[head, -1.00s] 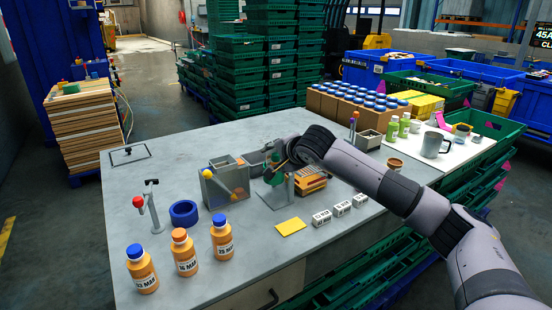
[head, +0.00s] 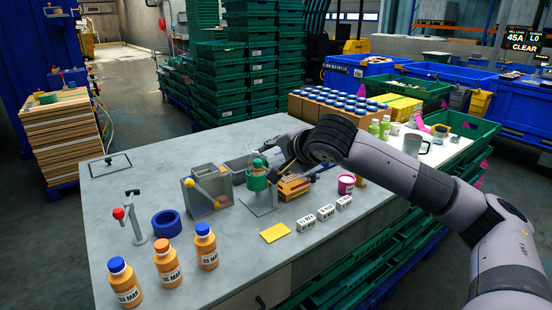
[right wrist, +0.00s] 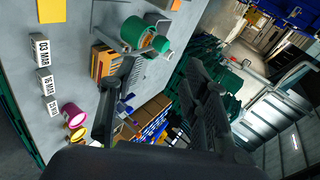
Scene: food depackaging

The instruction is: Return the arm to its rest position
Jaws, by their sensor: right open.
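My right gripper (head: 283,158) is above the middle of the grey table, largely hidden behind its own wrist in the head view. In the right wrist view its two dark fingers (right wrist: 163,70) stand apart with nothing between them. A green holder (head: 257,182) on a metal stand, with a bottle upright in it, is just left of the gripper. It also shows beyond the fingers in the right wrist view (right wrist: 134,32). The right arm reaches in from the lower right across the table's right part. My left gripper is not in view.
An orange slatted block (head: 293,187) lies under the gripper. A magenta tub (head: 346,184) stands close below the arm. Three white labelled blocks (head: 326,213) and a yellow card (head: 275,233) lie nearer. Three orange bottles (head: 171,264) stand front left. Green crates (head: 249,70) are stacked behind.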

